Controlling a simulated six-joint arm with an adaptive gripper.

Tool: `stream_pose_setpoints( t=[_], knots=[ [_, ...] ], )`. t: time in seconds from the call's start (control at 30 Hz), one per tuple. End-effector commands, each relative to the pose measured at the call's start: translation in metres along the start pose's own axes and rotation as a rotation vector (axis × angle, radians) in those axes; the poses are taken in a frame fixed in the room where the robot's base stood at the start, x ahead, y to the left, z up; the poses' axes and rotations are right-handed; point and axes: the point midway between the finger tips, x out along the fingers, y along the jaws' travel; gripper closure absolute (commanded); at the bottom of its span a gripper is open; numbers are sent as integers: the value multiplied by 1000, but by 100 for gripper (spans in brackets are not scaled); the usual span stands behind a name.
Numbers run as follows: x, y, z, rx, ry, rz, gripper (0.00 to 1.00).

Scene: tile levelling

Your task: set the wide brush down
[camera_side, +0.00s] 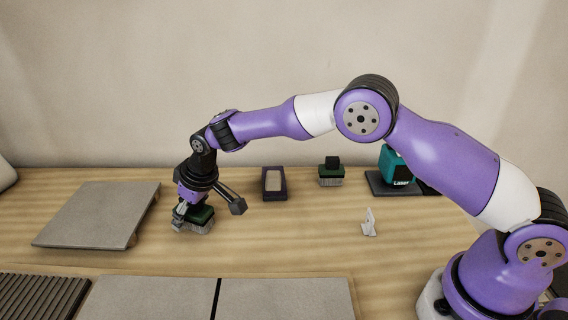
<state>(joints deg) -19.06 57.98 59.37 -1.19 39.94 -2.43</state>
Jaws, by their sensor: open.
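The wide brush (203,217) has a green body and pale bristles, and stands bristles down on the wooden table. My gripper (209,208) is open, pointing down over the brush, with one finger at its left side and the other spread out to the right, apart from it. Part of the brush top is hidden behind my gripper.
A grey tile (95,213) lies to the left. Behind stand a dark framed block (274,184), a smaller green brush (331,173) and a teal laser device (396,165). A small white piece (369,222) stands right of centre. Large grey tiles (285,299) and a ribbed dark panel (40,296) line the front. Bare table lies right of the brush.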

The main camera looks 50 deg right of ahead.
Motion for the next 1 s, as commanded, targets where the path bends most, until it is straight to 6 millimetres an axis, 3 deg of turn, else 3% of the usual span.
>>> stream_pose_setpoints(
  t=[0.17, 0.5, 0.77, 0.87, 1.0],
  knots=[
    [-19, 0, -3, 0, 4, 0, 18],
    [-95, 0, -2, 0, 4, 0, 18],
    [-128, 3, 1, 7, 4, 3, 18],
    [-152, 14, 10, 34, 13, 15, 18],
    [-208, 37, 48, 110, 35, 48, 18]
  ],
)
